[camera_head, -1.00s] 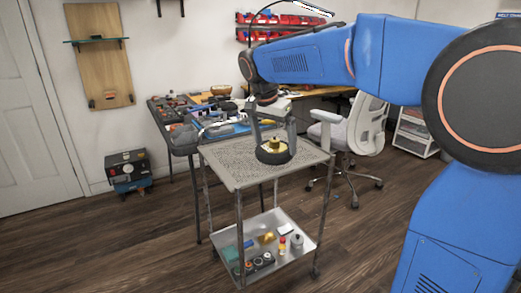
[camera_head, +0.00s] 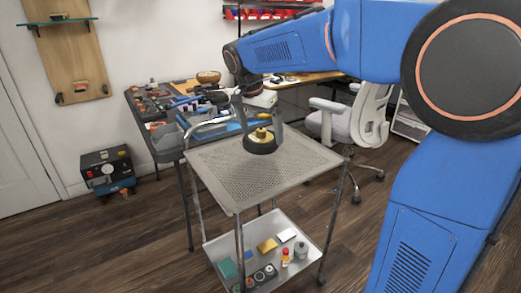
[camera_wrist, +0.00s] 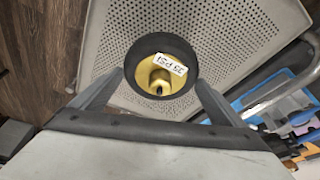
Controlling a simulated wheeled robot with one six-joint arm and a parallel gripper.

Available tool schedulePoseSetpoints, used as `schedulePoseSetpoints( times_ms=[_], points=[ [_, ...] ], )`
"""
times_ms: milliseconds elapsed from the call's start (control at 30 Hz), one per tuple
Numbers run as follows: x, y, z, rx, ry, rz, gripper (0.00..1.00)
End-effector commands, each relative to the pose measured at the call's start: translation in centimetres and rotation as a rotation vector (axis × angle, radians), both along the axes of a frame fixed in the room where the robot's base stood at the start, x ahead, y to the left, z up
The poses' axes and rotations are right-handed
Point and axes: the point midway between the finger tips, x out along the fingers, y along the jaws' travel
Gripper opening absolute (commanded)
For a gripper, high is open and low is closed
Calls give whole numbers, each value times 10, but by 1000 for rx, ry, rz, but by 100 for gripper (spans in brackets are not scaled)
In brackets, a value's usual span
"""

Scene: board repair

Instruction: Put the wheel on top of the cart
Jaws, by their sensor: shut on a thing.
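The wheel (camera_head: 261,142) has a black tire and a yellow hub. My gripper (camera_head: 262,128) is shut on the wheel, one finger on each side of the tire. The wheel is over the perforated grey top of the cart (camera_head: 235,182), towards its back edge. The cart top also fills much of the wrist view (camera_wrist: 225,35). I cannot tell whether the wheel touches the top or hangs just above it.
The cart's lower shelf (camera_head: 220,250) holds several small items. A cluttered workbench (camera_head: 160,115) stands behind, close to the cart's back edge and handle. An office chair (camera_head: 350,120) is at the right. The rest of the cart top is bare.

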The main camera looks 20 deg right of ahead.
Motion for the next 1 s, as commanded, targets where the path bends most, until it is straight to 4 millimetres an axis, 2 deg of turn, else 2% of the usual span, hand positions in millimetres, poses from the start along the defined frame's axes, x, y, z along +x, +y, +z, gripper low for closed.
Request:
schedulePoseSetpoints(
  times_ms=[100, 367, 600, 967, 1000],
  points=[
    [0, 0, -18, 0, 1, 0, 61],
    [0, 0, -34, 0, 0, -1, 61],
    [0, 0, -62, -1, 1, 0, 61],
    [0, 0, -66, 0, -1, 0, 61],
    [0, 0, -67, 0, -1, 0, 96]
  ],
)
